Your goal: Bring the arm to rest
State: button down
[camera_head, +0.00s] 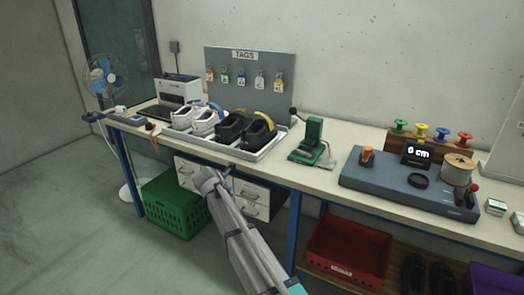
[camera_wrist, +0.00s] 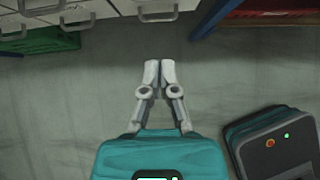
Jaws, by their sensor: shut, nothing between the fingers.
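My gripper (camera_wrist: 160,66) points away over the grey floor in the wrist view, its two fingers together and nothing between them. In the head view my arm reaches from the bottom centre toward the drawers under the bench, and its front end is around the white drawer unit (camera_head: 252,204). The fingers are hard to make out there. The gripper appears apart from the bench and the drawers.
The long bench (camera_head: 333,185) holds a tray (camera_head: 262,152) of shoes, a green press (camera_head: 312,140) and a grey machine (camera_head: 405,187). Below stand a green crate (camera_head: 172,207) and a red bin (camera_head: 347,252).

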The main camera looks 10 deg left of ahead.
jog(key=s+d+f+m+g, duration=0.1)
jog(key=s+d+m, duration=0.3)
jog(key=d, duration=0.5)
jog(key=s+d+f+m+g, duration=0.1)
jog(key=s+d+m+g, duration=0.1)
jog(key=d+m, duration=0.6)
jog(key=s+d+f+m+g, duration=0.1)
jog(key=s+d+m, duration=0.25)
jog(key=d, duration=0.65)
jog(key=s+d+f+m+g+y, duration=0.1)
jog(key=s+d+m+g+y, duration=0.2)
jog(key=s+d+m, duration=1.25)
notch_tip(320, 180, up, 15)
jog(key=p, duration=1.5)
jog(key=shift+a+m, duration=0.3)
jog(key=shift+a, duration=0.05)
